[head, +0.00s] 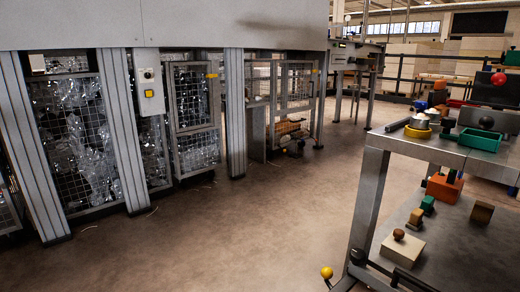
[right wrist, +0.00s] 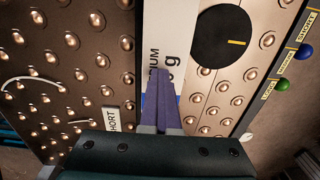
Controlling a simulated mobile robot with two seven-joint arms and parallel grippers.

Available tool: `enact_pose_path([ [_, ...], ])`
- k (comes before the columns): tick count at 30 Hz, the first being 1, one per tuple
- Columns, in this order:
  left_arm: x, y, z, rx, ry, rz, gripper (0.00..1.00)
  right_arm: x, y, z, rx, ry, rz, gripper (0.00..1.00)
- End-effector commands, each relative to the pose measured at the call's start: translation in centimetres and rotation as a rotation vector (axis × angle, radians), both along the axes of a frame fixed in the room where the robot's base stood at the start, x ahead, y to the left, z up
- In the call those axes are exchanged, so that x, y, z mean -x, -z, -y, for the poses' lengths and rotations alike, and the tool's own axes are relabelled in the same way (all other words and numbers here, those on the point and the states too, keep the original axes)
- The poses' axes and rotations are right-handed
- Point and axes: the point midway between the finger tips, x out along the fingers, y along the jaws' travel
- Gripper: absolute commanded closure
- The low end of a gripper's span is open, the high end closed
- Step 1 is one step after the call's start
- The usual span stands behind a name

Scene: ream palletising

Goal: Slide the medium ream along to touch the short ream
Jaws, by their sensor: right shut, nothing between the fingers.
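A white ream with printing that reads "...DIUM" and "...g" (right wrist: 168,32), the medium ream, stands out at the top middle of the right wrist view. My right gripper (right wrist: 160,74) is shut and empty, its purple fingertips over or against the near part of that ream; I cannot tell whether they touch. The fingers hide part of the ream and of a blue patch beside them. A white label reading "SHORT" (right wrist: 110,122) lies to the left of the fingers. I cannot make out the short ream itself. My left gripper is in neither view.
Studded metal surfaces (right wrist: 75,65) flank the ream. A black disc with a yellow mark (right wrist: 222,36) is to its right, with a blue knob (right wrist: 304,52) and a green knob (right wrist: 283,84) beyond. The head view shows open floor (head: 210,240) and a cluttered bench (head: 420,148).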

Motion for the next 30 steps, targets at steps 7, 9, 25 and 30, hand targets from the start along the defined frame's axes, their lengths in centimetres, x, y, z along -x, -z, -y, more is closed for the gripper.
enact_pose_path([
  [7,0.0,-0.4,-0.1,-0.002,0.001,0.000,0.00,1.7,0.4,-0.5,0.012,-0.001,-0.021,1.00],
  [9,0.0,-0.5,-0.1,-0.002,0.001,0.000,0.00,1.9,0.4,-0.7,0.012,0.000,-0.021,1.00],
  [25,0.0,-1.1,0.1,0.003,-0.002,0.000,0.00,2.0,-0.1,-0.9,0.011,0.000,-0.021,1.00],
  [30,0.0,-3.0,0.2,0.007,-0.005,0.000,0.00,1.9,-1.8,-1.0,0.008,0.000,-0.016,1.00],
])
